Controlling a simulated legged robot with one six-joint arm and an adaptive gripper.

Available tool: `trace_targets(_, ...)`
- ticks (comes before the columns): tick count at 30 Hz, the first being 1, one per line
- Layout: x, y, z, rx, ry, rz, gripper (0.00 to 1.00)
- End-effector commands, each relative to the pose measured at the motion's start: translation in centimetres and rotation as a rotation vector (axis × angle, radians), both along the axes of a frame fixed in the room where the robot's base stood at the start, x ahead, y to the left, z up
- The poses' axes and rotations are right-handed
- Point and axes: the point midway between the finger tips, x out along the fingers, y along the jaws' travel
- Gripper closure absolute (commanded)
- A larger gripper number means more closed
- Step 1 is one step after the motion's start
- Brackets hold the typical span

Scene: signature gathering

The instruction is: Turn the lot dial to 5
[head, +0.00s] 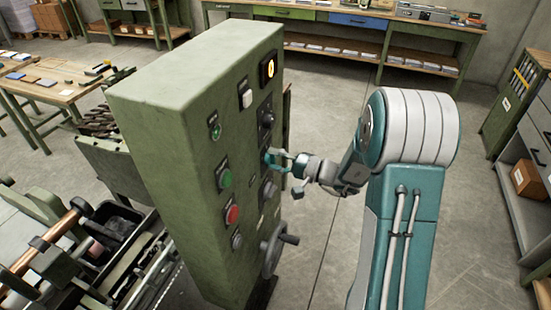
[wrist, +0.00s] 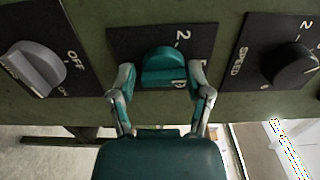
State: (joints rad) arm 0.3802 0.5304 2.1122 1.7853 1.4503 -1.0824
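The lot dial (wrist: 164,68) is a teal knob on a black plate in the middle of the wrist view. A "2" shows above it and part of another mark at its right; the rest of its scale is hidden. My gripper (wrist: 160,78) is open, with one finger on each side of the knob. A gap shows at the left finger; the right finger is very near the knob, and I cannot tell whether it touches. In the head view my gripper (head: 284,168) is at the face of the green cabinet (head: 165,125).
A grey OFF knob (wrist: 38,68) is left of the dial and a black SPEED knob (wrist: 290,65) is right of it. The cabinet face also carries a green button (head: 225,178), a red button (head: 232,214) and a handwheel (head: 272,250). The floor to the right is clear.

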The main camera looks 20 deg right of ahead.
Motion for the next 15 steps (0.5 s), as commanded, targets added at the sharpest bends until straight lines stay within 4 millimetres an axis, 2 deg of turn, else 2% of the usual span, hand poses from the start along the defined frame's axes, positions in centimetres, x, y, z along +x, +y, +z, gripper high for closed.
trace_targets(15, -0.23, -0.52, 0.13, 0.002, -0.003, -0.004, 0.1)
